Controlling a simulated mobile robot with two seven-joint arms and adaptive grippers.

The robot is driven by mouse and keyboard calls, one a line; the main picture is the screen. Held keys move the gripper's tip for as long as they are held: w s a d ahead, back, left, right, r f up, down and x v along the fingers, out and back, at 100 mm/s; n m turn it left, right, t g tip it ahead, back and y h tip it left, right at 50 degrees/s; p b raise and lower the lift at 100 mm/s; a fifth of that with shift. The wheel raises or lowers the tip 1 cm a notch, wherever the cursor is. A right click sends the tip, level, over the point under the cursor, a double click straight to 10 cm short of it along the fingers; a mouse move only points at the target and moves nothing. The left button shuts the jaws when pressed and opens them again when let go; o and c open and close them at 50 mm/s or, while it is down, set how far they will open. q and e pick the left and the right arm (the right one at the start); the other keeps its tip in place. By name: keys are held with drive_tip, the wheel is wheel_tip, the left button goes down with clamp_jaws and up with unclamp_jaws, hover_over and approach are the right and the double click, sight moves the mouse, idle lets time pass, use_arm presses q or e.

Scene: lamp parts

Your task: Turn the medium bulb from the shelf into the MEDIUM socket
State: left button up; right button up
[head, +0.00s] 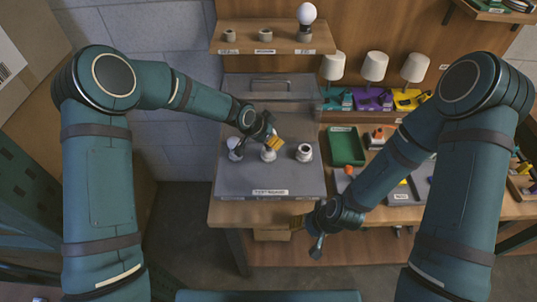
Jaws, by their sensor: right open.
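The grey test board (230,182) on the bench carries three sockets in a row. A whitish round piece (268,154) is at the middle socket, partly covered by my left gripper (273,141); I cannot tell whether the fingers touch it or how they stand. A white bulb (235,147) appears to be in the left socket. The right socket (304,153) looks empty, with a dark opening. On the wooden shelf (280,48), two small holders are bare, and a large white bulb (306,14) stands in the rightmost. My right gripper (307,236) is open and empty at the bench's front edge.
A grey lidded case (270,88) stands behind the board. Three white-shaded lamps (374,67) stand to its right on coloured bases. A green tray (346,147) and a grey parts tray (410,190) lie right of the board, near my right arm.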

use_arm(q)
drive_tip(key=shift+f+b, duration=0.45)
drive_tip(key=shift+b, duration=0.1)
idle(0.9)
idle(0.5)
drive_tip(key=shift+o, duration=1.1)
drive_tip(key=shift+c, duration=1.2)
drive_tip(key=shift+s+f+b, duration=0.1)
drive_tip(key=shift+f+b, duration=0.1)
drive_tip(key=shift+b, duration=0.1)
